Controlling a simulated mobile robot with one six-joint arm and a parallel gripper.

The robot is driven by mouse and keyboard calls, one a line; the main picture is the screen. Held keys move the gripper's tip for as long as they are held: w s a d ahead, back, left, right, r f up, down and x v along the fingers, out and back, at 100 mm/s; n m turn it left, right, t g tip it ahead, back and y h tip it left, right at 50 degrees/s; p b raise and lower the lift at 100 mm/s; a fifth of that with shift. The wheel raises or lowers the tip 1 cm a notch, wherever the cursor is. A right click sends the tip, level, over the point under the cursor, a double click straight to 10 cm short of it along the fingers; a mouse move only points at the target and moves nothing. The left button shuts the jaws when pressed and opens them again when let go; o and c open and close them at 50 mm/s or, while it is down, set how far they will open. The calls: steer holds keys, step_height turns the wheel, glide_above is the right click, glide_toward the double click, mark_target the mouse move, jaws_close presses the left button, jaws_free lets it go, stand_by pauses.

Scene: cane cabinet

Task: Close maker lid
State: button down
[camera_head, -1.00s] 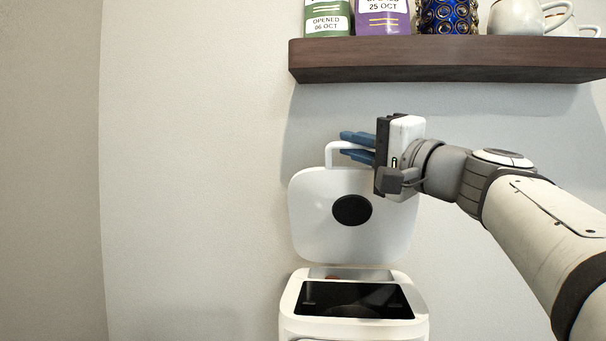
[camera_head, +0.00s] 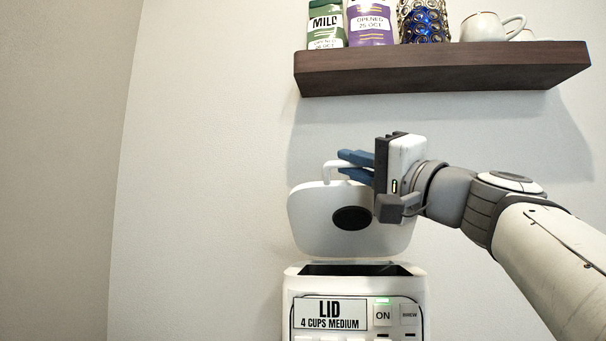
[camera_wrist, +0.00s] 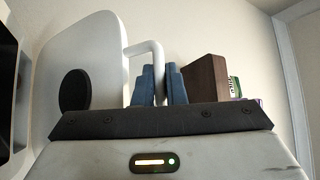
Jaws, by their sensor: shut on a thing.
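The maker (camera_head: 290,300) is a white machine low in the head view, with a dark opening on top and a front panel reading "LID 4 CUPS MEDIUM". Its white lid (camera_head: 310,222) stands raised above the back of the body, with a black oval on its inner face. The lid's handle (camera_head: 326,172) is a white loop at its upper edge. My gripper (camera_head: 352,165) is shut on the handle with its blue fingers. In the wrist view, the lid (camera_wrist: 95,45) is at left and the handle (camera_wrist: 127,75) passes between my gripper's blue fingers (camera_wrist: 160,85).
A dark wooden shelf (camera_head: 440,72) hangs on the wall above my gripper. It holds a green bag (camera_head: 326,25), a purple bag (camera_head: 370,22), a blue and gold jar (camera_head: 424,22) and white cups (camera_head: 483,28). The wall left of the maker is clear.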

steer(key=shift+s+f+b, duration=0.15)
steer(key=shift+f+b, duration=0.15)
steer(key=shift+f, duration=0.1)
steer(key=c, duration=1.8)
jaws_free()
steer(key=shift+o, duration=0.2)
